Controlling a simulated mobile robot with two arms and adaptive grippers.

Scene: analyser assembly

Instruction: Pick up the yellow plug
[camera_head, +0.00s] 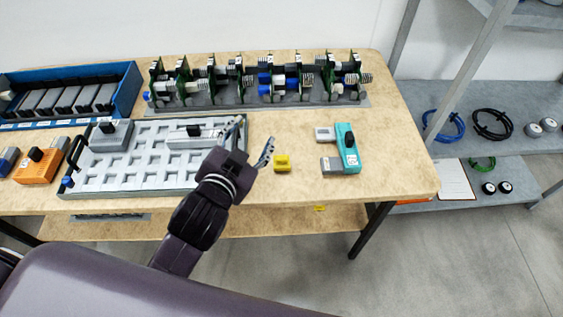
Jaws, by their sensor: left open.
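The yellow plug (282,163) lies on the wooden table (400,165), a small block just right of the grey tray. My left gripper (253,140) is open and empty. Its fingers point away from me, and they appear over the right end of the tray, left of the plug and apart from it. My right gripper does not show.
A grey grid tray (150,183) holds grey parts. A teal device (346,150) stands right of the plug. A rack of circuit boards (260,100) lines the back. A blue bin (125,95) and an orange block (40,166) are left. Bare table lies around the plug.

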